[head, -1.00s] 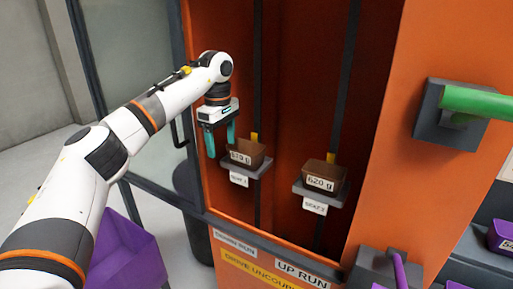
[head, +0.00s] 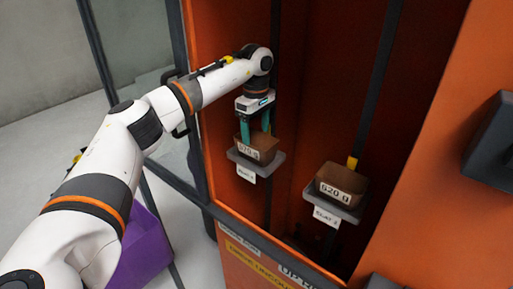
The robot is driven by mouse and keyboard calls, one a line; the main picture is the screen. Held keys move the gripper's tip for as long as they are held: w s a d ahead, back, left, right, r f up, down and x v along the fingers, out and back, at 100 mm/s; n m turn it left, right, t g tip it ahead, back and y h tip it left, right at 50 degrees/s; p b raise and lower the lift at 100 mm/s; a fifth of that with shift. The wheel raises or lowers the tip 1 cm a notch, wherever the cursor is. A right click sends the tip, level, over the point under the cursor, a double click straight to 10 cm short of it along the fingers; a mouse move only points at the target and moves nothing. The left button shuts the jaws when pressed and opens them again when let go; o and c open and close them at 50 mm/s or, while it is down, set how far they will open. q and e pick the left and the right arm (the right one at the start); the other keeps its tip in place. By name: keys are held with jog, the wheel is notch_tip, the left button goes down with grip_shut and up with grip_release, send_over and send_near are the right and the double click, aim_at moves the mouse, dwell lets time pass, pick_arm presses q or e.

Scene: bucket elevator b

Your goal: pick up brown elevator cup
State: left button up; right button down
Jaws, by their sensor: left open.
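Two brown elevator cups stand in the open orange cabinet, each on a grey slat. The left brown cup (head: 264,152) has a weight label that is hard to read. The right brown cup (head: 343,183) is labelled 620 g. My left gripper (head: 255,133) is open and points down at the left cup, its teal fingertips at the level of the cup's rim. I cannot tell whether the fingers touch the cup. My right gripper is not in view.
The left slat (head: 270,170) and right slat (head: 347,212) hang on dark vertical belts. The cabinet's orange side panel (head: 430,150) stands at the right. A glass door (head: 135,45) is open at the left, with a purple bin (head: 150,250) below it.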

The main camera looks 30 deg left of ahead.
aim_at(256, 144)
pick_arm(q)
notch_tip(256, 144, down, 6)
jog(key=shift+r+p, duration=0.25)
jog(key=shift+p, duration=0.55)
jog(key=shift+f, duration=0.2)
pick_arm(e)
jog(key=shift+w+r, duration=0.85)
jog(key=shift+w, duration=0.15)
pick_arm(q)
jog(key=shift+c, duration=1)
jog(key=c, duration=0.6)
jog(key=shift+c, duration=1)
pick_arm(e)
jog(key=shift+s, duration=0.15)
pick_arm(q)
jog(key=shift+w+r, duration=0.1)
jog(key=shift+r, duration=0.05)
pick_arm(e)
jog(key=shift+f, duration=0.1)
